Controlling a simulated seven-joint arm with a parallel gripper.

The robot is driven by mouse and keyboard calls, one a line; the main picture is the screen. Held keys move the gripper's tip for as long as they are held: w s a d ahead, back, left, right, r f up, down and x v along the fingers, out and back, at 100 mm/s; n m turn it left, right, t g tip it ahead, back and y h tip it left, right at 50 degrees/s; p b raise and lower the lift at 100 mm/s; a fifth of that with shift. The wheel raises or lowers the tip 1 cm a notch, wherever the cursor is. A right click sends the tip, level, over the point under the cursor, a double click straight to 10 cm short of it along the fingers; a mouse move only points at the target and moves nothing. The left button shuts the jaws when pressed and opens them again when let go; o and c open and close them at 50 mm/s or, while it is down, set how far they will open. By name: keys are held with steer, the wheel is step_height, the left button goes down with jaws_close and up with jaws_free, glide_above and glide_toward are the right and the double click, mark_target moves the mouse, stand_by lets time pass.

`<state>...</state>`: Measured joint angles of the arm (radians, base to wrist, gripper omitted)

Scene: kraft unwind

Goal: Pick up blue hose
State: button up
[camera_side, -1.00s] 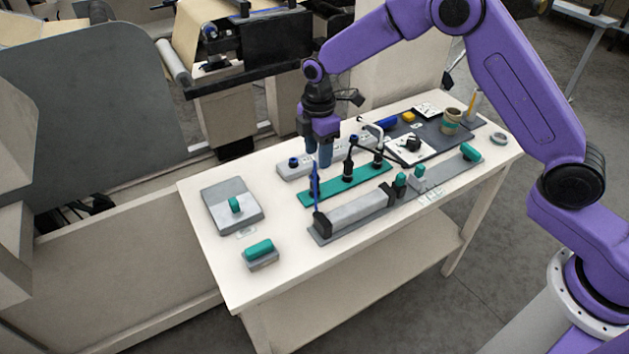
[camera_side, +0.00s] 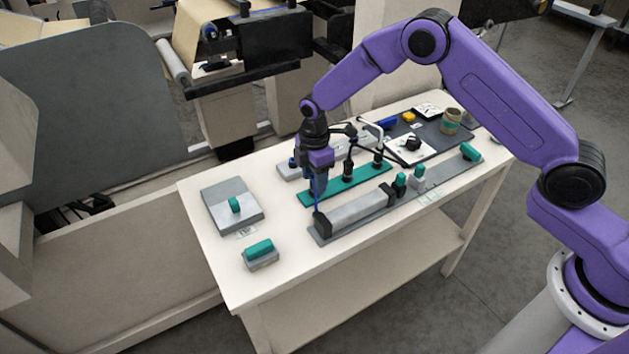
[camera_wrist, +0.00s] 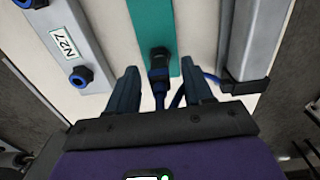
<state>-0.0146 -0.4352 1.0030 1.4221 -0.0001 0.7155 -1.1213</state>
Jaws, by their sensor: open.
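The blue hose (camera_wrist: 175,101) shows in the wrist view between and behind my fingers. It runs from a black connector with a blue collar (camera_wrist: 158,65) on the green strip toward the black end of a grey bar at right. In the side view a short stretch of the hose (camera_side: 317,204) shows just below my fingers. My gripper (camera_wrist: 161,76) is open, with one finger on each side of the hose and connector, and looks apart from both. In the side view my gripper (camera_side: 317,192) is low over the near left end of the green strip, hiding the connector.
The long grey bar (camera_side: 350,211) lies close in front. A pale grey bar labelled N27 (camera_wrist: 65,35) with blue-ringed ports lies on the strip's other side. More black fittings (camera_side: 348,168) stand along the strip. A grey plate with a green handle (camera_side: 233,205) lies left.

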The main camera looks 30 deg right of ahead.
jaws_close()
steer(key=shift+a+r, duration=0.1)
stand_by(0.4)
steer(key=shift+r, duration=0.45)
step_height(320, 180, up, 2)
steer(key=shift+r, duration=0.15)
steer(key=s+d+r, duration=0.5)
steer(key=s+r, duration=0.4)
steer(key=s, duration=0.4)
steer(key=shift+r, duration=0.35)
steer(key=shift+s, duration=0.1)
